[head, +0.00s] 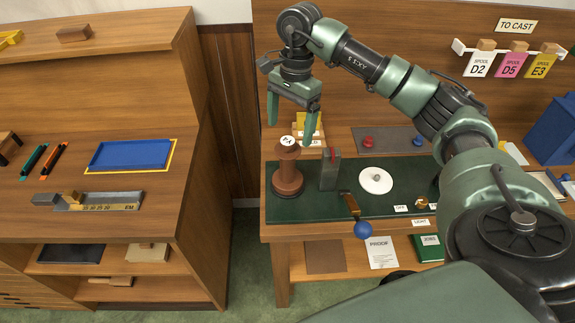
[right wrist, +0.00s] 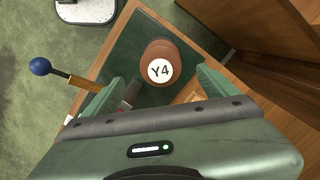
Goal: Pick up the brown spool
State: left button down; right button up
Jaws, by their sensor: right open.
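The brown spool (head: 288,175) stands upright on the dark green mat (head: 300,213), near the left end of the right-hand bench. Its round white top label reads Y4 in the right wrist view (right wrist: 160,71). My right gripper (head: 290,135) is open, its green fingers pointing down above and around the level of the spool's top in the head view. In the right wrist view the spool lies ahead, between and beyond the two fingers (right wrist: 158,82), and I see no contact. My left gripper is not in view.
A grey block (head: 330,172) stands close right of the spool, with a blue-knobbed lever (head: 362,228) in front. A white disc (head: 376,181) lies further right. Yellow-and-white cards (head: 308,128) are behind the spool. A gap separates the left cabinet (head: 205,200) from this bench.

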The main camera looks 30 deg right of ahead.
aim_at(288, 140)
jog(key=f+p, duration=0.1)
jog(key=f, duration=0.2)
jog(key=f+p, duration=0.1)
jog(key=shift+s+a+f+p, duration=0.15)
jog(key=shift+a+f+p, duration=0.1)
jog(key=shift+p, duration=0.1)
jog(key=shift+a+f, duration=0.1)
jog(key=shift+f, duration=0.35)
grip_shut()
jog(key=shift+r, duration=0.1)
